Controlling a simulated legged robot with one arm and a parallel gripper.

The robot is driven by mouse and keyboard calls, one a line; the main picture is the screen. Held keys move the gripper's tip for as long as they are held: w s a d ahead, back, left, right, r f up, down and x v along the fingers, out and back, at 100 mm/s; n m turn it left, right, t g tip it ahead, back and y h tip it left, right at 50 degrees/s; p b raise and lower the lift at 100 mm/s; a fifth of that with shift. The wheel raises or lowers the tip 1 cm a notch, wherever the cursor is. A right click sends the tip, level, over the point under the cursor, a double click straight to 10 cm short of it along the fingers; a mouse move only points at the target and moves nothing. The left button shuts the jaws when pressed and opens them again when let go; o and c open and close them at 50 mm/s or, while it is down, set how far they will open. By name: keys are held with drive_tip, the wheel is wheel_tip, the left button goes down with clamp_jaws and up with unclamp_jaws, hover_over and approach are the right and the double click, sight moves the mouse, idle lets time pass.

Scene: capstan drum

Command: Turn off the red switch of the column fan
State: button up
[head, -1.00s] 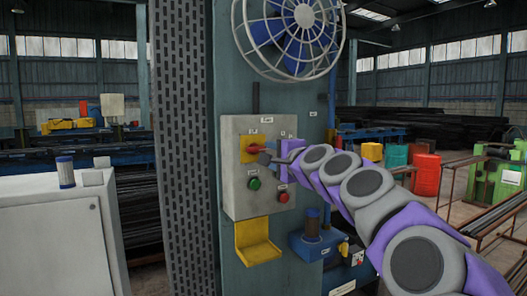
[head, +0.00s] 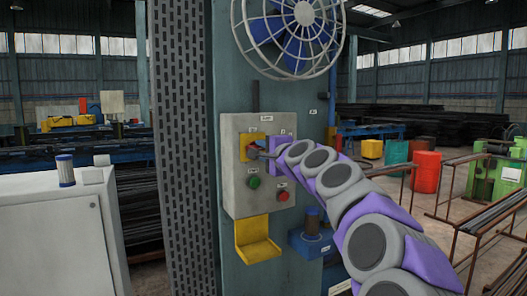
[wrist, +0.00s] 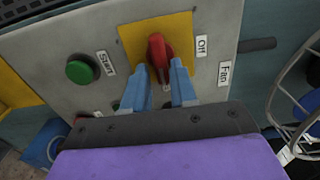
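The red switch (wrist: 157,50) is a rotary handle on a yellow plate (wrist: 188,28) in the wrist view. Its handle runs up and down there, and an "Off" label lies to its right. My gripper (wrist: 160,72) has its two blue fingers apart, one on each side of the handle's lower part; I cannot tell whether they touch it. In the head view my gripper (head: 262,154) is at the yellow plate on the grey control box (head: 233,185) and largely hides the switch. The caged fan (head: 298,28) is above the box on the column.
A green start button (wrist: 81,70) is left of the switch in the wrist view. A red button (head: 283,197) is lower on the box, and a yellow bracket (head: 257,240) hangs below it. A white cabinet (head: 50,235) stands at the left.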

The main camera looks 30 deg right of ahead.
drive_tip(key=shift+a, duration=0.6)
clamp_jaws()
drive_tip(key=shift+f+n+b, duration=0.2)
drive_tip(key=shift+n+b, duration=0.1)
drive_tip(key=shift+b, duration=0.05)
drive_tip(key=shift+r+n+b, duration=0.1)
drive_tip(key=shift+n+b, duration=5.05)
drive_tip(key=shift+n, duration=3.45)
drive_tip(key=shift+s+r, duration=0.1)
